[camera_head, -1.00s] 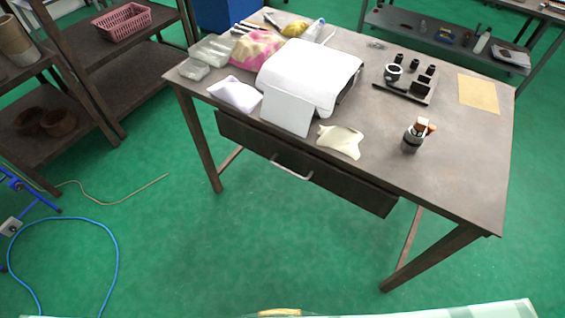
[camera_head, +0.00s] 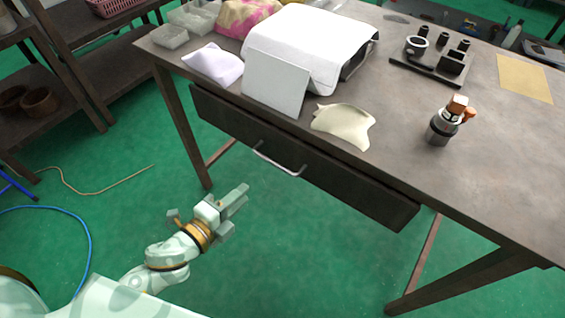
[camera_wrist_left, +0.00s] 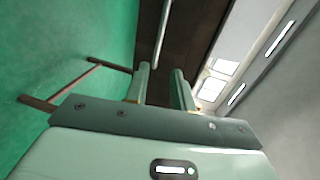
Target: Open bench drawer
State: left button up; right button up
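The bench drawer (camera_head: 345,184) is a dark front under the tabletop's near edge, and it looks closed. Its pale bar handle (camera_head: 278,163) sits at the middle of the front. My left gripper (camera_head: 238,207) is open and empty, below and left of the handle and apart from it. In the left wrist view the handle (camera_wrist_left: 162,32) is ahead of the gap between the two fingers (camera_wrist_left: 160,85), with the dark drawer front (camera_wrist_left: 198,30) behind it. My right gripper is not in view.
The bench top (camera_head: 410,150) carries a white box-like machine (camera_head: 310,45), a cream cloth (camera_head: 345,125), a dark cup with small items (camera_head: 440,130) and a black fixture plate (camera_head: 430,68). A bench leg (camera_head: 180,120) stands left of the drawer.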

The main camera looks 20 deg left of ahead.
aim_at(276, 163)
pick_arm(q)
jog(key=b+x, duration=0.2)
jog(key=x, duration=1.2)
jog(key=shift+w+f+b, duration=0.1)
jog(key=shift+w+b, duration=0.25)
jog(key=shift+b, duration=0.05)
grip_shut()
